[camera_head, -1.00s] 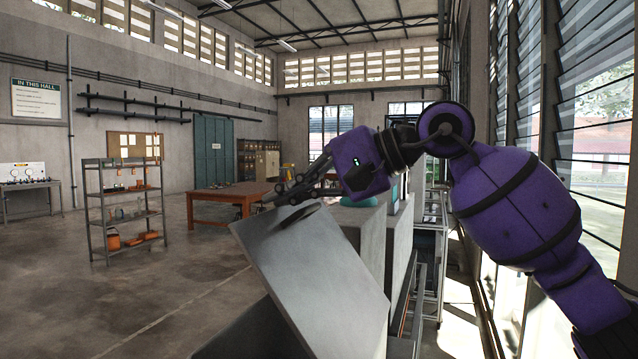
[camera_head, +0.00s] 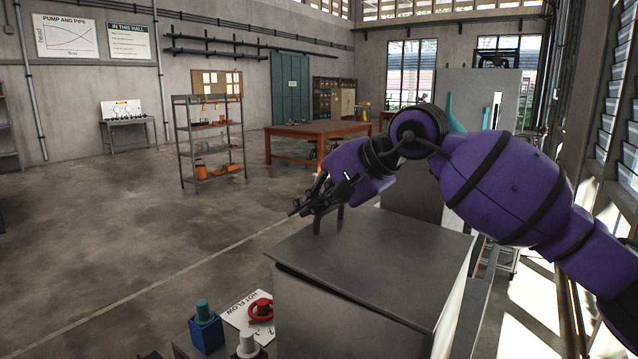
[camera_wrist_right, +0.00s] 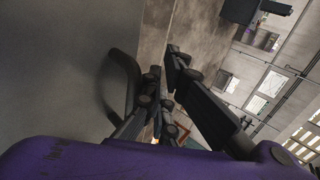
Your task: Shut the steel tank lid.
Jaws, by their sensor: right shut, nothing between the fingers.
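The steel tank (camera_head: 310,318) stands at the bottom centre of the head view. Its grey lid (camera_head: 385,262) lies nearly flat over the top. A thin dark line runs under its front edge, and I cannot tell whether it rests fully on the rim. A dark handle (camera_head: 341,213) stands at the lid's far left corner. My right gripper (camera_head: 302,207) is shut and empty beside the handle. In the right wrist view my fingers (camera_wrist_right: 166,64) are beside the curved handle (camera_wrist_right: 125,85), with the lid (camera_wrist_right: 50,70) filling the left. My left gripper is out of view.
A bench in front of the tank holds a blue box with a green knob (camera_head: 206,330), a red valve wheel (camera_head: 261,309) and a white fitting (camera_head: 247,345). A tall grey panel (camera_head: 470,88) stands behind my right arm. The floor to the left is clear.

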